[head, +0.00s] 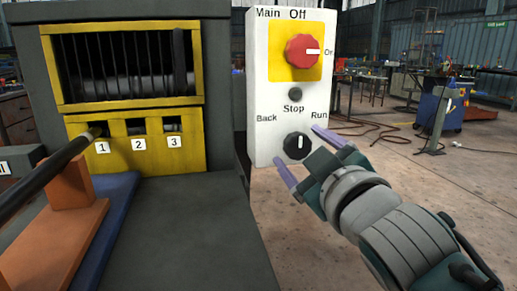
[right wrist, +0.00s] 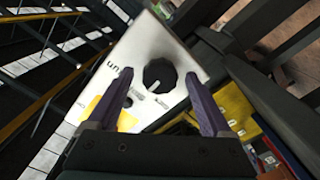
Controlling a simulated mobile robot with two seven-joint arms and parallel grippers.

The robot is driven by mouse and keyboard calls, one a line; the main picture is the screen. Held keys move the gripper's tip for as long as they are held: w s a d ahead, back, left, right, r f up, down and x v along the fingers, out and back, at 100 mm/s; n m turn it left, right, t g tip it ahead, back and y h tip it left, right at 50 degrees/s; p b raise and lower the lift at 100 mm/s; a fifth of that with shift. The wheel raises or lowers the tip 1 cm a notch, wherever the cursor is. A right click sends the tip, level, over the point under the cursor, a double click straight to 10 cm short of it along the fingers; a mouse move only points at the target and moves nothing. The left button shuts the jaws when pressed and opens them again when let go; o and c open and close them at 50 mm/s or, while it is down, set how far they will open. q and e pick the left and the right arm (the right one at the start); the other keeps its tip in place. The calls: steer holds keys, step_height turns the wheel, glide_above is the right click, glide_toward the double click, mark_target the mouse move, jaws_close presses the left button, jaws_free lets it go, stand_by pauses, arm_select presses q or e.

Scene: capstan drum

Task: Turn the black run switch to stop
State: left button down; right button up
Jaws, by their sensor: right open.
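The black run switch (head: 297,145) is a round knob low on the white control panel (head: 260,88), under the word Stop, with Back to its left and Run to its right. Its white mark stands about upright and points toward Stop. In the right wrist view, the mark on the black knob (right wrist: 160,75) also points toward the Stop label. My right gripper (head: 298,147) is open, its purple fingers on either side of the knob in the picture. I see no grip on it, and contact cannot be told. My left gripper is not in view.
Above is a red main switch (head: 301,51) on a yellow plate, its mark toward On, and a small grey button (head: 295,94). A machine with a yellow frame (head: 78,135) stands left. A dark rod (head: 45,174) crosses an orange block (head: 66,225).

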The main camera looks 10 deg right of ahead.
steer(key=shift+s, duration=0.1)
steer(key=shift+s, duration=0.35)
steer(key=s+p, duration=0.2)
steer(key=s, duration=0.7)
steer(key=shift+d, duration=0.15)
